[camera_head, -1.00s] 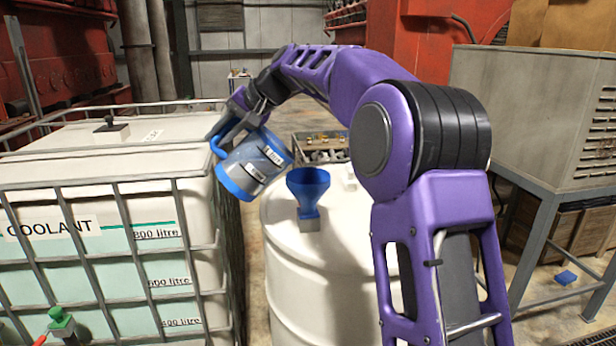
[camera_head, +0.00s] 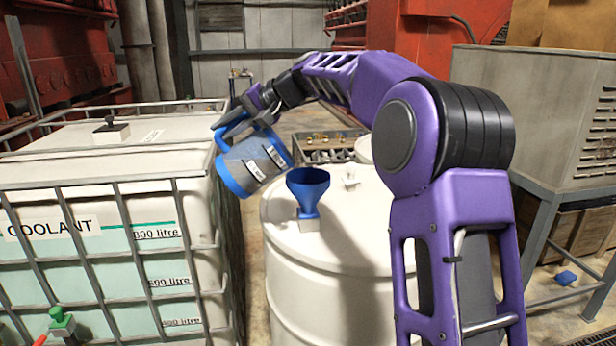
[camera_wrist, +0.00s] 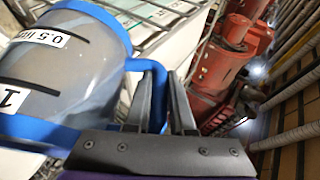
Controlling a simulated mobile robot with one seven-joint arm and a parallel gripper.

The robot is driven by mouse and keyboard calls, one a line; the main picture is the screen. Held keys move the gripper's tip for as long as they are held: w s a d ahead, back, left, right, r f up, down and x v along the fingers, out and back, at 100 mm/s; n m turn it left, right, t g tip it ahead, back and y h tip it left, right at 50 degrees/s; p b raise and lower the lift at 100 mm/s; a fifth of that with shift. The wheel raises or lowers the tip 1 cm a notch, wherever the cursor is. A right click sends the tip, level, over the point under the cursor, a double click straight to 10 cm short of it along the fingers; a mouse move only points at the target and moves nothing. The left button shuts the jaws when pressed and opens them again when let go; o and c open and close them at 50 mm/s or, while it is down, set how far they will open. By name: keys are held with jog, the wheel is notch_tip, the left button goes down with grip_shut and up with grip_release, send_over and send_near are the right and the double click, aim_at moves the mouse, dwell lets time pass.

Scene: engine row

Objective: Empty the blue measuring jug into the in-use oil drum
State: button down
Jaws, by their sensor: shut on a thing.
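A clear measuring jug (camera_head: 254,163) with blue rim, base and handle is tilted in the air, left of a blue funnel (camera_head: 307,186). My gripper (camera_head: 236,122) is shut on the jug's blue handle; the wrist view shows the fingers (camera_wrist: 172,105) around the handle beside the jug (camera_wrist: 62,65). The funnel stands upright in the top of a white drum (camera_head: 325,240). The jug is apart from the funnel. No liquid stream shows, and whether the jug holds liquid I cannot tell.
A caged white coolant tank (camera_head: 105,190) stands close on the left of the drum. A grey cabinet on a metal stand (camera_head: 535,110) is at the right. A crate of parts (camera_head: 325,145) lies behind the drum. A small blue object (camera_head: 566,278) lies at lower right.

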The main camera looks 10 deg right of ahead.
aim_at(246, 116)
jog(key=shift+d+r, duration=0.2)
jog(key=shift+r, duration=0.15)
jog(key=shift+d+r+y, duration=0.35)
jog(key=shift+r+y, duration=0.15)
jog(key=shift+y, duration=0.1)
dwell(0.4)
jog(key=shift+d+r+m+t+y, duration=0.2)
jog(key=shift+d+m+t+y, duration=0.15)
jog(key=shift+d+y, duration=0.55)
dwell(1.2)
jog(key=shift+d+r+m+y+b, duration=0.2)
jog(key=shift+d+r+y+b, duration=0.2)
jog(key=shift+d, duration=0.5)
jog(key=shift+d+r+m+y+b, duration=0.15)
jog(key=shift+d+r+y+b, duration=0.2)
jog(key=shift+d, duration=0.5)
jog(key=shift+d+r+m+t+y+b, duration=0.15)
jog(key=shift+d+r+t+y+b, duration=0.2)
jog(key=shift+d+b, duration=0.3)
jog(key=shift+d+r+m+t+y+b, duration=0.15)
jog(key=shift+d+r+y+b, duration=0.3)
jog(key=shift+d, duration=0.25)
